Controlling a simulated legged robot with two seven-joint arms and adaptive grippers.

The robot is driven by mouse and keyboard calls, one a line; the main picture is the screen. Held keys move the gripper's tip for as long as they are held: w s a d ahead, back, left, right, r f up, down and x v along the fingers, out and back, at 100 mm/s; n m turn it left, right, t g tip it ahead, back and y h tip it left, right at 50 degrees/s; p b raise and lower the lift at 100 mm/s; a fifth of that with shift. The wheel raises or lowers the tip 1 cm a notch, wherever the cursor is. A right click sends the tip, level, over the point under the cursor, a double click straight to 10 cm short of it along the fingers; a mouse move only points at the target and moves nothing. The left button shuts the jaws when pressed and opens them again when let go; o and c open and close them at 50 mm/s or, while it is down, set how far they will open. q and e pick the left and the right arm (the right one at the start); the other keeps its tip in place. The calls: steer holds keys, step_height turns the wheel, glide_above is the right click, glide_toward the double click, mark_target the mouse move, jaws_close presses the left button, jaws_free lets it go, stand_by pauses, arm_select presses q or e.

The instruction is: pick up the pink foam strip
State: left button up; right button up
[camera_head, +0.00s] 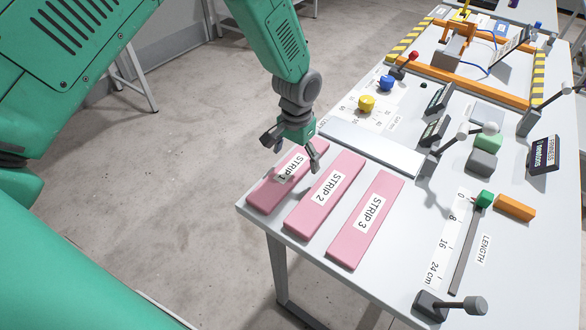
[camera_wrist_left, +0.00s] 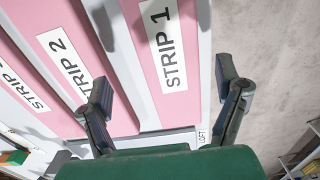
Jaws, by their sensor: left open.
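Three pink foam strips lie side by side on the near left end of the white table, labelled STRIP 1 (camera_head: 268,194), STRIP 2 (camera_head: 313,212) and STRIP 3 (camera_head: 353,242). My left gripper (camera_head: 291,156) is open above the far part of STRIP 1 and hides some of it and its label. In the left wrist view the open left gripper (camera_wrist_left: 166,98) has one finger on each side of STRIP 1 (camera_wrist_left: 145,60); the finger on the left overlaps STRIP 2 (camera_wrist_left: 65,25). Nothing is between the fingers except the strip below. My right gripper is not in view.
A pale metal plate (camera_head: 372,146) lies beyond the strips. A length scale (camera_head: 445,240) with a slider rail stands right of them, near an orange block (camera_head: 515,207). Grey and green blocks, small displays and an orange frame (camera_head: 460,77) fill the far table. The table's left edge is close to STRIP 1.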

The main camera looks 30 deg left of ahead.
mark_target(294, 168)
arm_select(q)
steer(key=f, duration=0.3)
steer(key=shift+s+a+f, duration=0.25)
steer(key=shift+f, duration=0.05)
steer(key=shift+w+a+f, duration=0.1)
steer(key=shift+a+f, duration=0.25)
steer(key=shift+a, duration=0.3)
steer(key=c, duration=0.9)
steer(key=shift+d+r, duration=0.25)
steer(key=shift+d, duration=0.45)
steer(key=r, duration=0.6)
steer(key=a+r, duration=0.1)
steer(key=r, duration=0.2)
steer(key=shift+a, duration=0.1)
steer(key=shift+d+r, duration=0.4)
steer(key=shift+d, duration=0.1)
